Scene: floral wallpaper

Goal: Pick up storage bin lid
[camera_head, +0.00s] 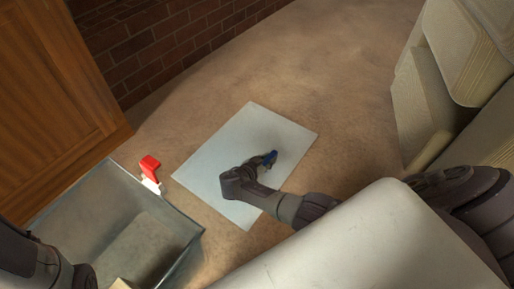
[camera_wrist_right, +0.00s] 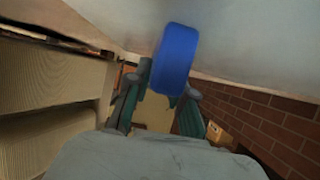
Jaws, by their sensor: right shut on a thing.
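The storage bin lid (camera_head: 215,178) is a flat pale grey rectangle in the middle of the head view. A blue handle (camera_head: 270,157) stands out from its face. My right gripper (camera_head: 264,164) reaches over the lid and is shut on this handle. In the right wrist view the rounded blue handle (camera_wrist_right: 175,58) sits between the fingertips of the right gripper (camera_wrist_right: 164,88), with the lid's pale face (camera_wrist_right: 235,35) behind it. I cannot tell whether the lid touches the floor. My left arm shows at the bottom left, but its gripper is out of view.
An open grey bin (camera_head: 185,222) stands at the lower left, with a red and white part (camera_head: 150,168) at its rim. A wooden cabinet (camera_head: 50,90) is at the left. A brick wall (camera_head: 170,35) stands behind. A pale sofa (camera_head: 425,100) is at the right. Brown carpet (camera_head: 330,60) is clear beyond the lid.

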